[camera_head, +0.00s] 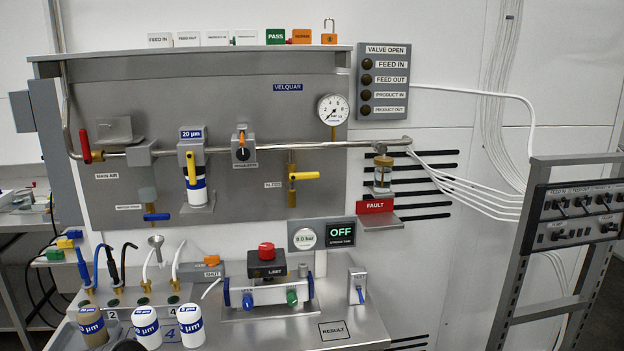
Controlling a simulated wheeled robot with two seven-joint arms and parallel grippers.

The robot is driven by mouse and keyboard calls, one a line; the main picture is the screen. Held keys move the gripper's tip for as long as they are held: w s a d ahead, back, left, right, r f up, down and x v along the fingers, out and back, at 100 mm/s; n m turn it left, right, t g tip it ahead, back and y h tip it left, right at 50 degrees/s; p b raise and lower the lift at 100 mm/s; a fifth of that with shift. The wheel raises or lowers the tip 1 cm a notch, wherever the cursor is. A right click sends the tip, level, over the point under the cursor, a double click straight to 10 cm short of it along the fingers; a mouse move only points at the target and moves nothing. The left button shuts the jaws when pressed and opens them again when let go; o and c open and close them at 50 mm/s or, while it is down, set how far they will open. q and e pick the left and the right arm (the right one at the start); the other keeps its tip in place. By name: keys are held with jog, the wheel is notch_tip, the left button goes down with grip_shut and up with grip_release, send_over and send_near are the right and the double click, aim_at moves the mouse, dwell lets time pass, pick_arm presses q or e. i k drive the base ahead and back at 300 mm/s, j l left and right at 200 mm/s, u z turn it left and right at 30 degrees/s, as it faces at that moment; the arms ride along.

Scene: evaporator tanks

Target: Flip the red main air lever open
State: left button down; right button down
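The red main air lever (85,146) is at the left end of the grey panel (240,90), on the horizontal metal pipe (330,145). The lever stands nearly upright, crosswise to the pipe. The MAIN AIR label (107,176) is below and to the right of it. Neither of my grippers can be made out in the head view, and nothing covers the lever.
Right of the lever are a grey bracket (115,131), a yellow-handled filter (194,175), a regulator (242,148), a yellow bleed lever (304,176) and a gauge (333,110). A blue lever (156,217) sits lower. Hoses and bottles crowd the bench (345,300) at lower left.

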aim_at(84, 143)
jog(key=j+u, duration=0.5)
jog(key=i+j+u, duration=0.2)
jog(key=j+u, duration=0.3)
jog(key=j, duration=0.1)
